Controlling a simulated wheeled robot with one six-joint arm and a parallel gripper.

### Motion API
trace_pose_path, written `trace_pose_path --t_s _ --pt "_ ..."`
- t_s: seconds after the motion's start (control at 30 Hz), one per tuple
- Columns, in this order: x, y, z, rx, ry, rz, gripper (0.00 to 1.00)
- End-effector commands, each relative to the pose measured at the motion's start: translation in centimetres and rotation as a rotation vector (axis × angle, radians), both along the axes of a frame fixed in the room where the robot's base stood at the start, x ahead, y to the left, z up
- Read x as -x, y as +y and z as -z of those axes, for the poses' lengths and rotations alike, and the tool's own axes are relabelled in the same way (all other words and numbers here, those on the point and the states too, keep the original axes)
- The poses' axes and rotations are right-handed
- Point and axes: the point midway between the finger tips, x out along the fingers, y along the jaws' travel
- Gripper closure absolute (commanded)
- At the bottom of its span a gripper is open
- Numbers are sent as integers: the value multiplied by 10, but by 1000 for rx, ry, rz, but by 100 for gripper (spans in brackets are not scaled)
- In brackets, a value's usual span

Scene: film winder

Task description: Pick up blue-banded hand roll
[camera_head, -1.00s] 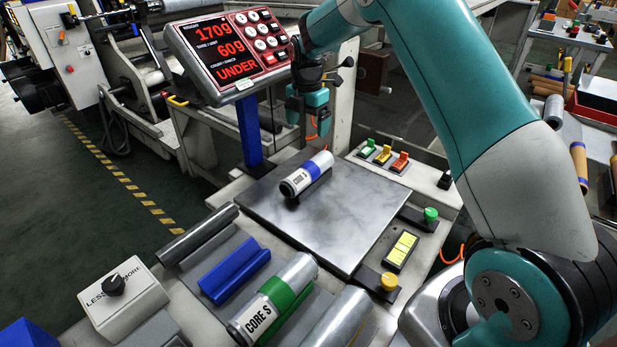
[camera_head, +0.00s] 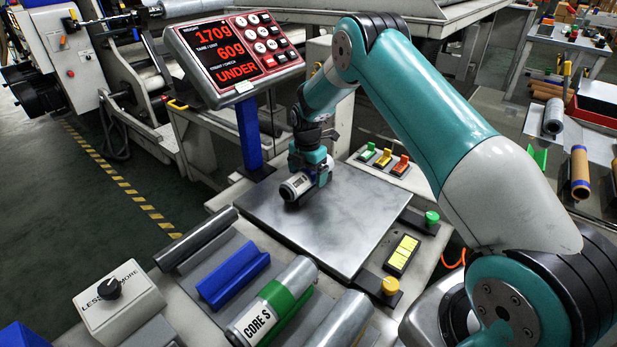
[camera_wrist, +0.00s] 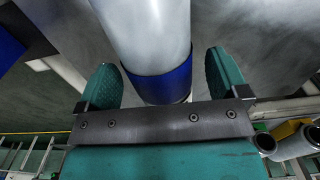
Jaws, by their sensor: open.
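The blue-banded hand roll (camera_head: 296,186) lies on the steel scale plate (camera_head: 330,230), its white labelled end facing the front left. My gripper (camera_head: 312,172) is down over the roll and hides most of its blue band in the head view. In the wrist view the roll's silver body and blue band (camera_wrist: 163,86) lie between the two teal fingers of my gripper (camera_wrist: 170,82). The fingers are open, with a visible gap on each side of the band. The scale display (camera_head: 235,60) reads 170g, 60g and UNDER.
Green, yellow and red switches (camera_head: 384,159) stand behind the plate. The plate's front and right are clear.

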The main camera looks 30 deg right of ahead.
Motion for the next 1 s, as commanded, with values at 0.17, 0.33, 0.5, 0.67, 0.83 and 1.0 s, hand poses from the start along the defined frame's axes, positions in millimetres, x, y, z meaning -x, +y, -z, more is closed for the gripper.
trace_pose_path --t_s 0.17,0.33,0.5,0.67,0.83,1.0 --pt "0 0 3 0 0 0 8" --pt "0 0 3 0 0 0 26" --pt "0 0 3 0 0 0 65" --pt "0 0 2 0 -1 0 73" --pt "-1 0 0 0 -2 0 73" --pt "-1 0 -15 1 -4 0 73"
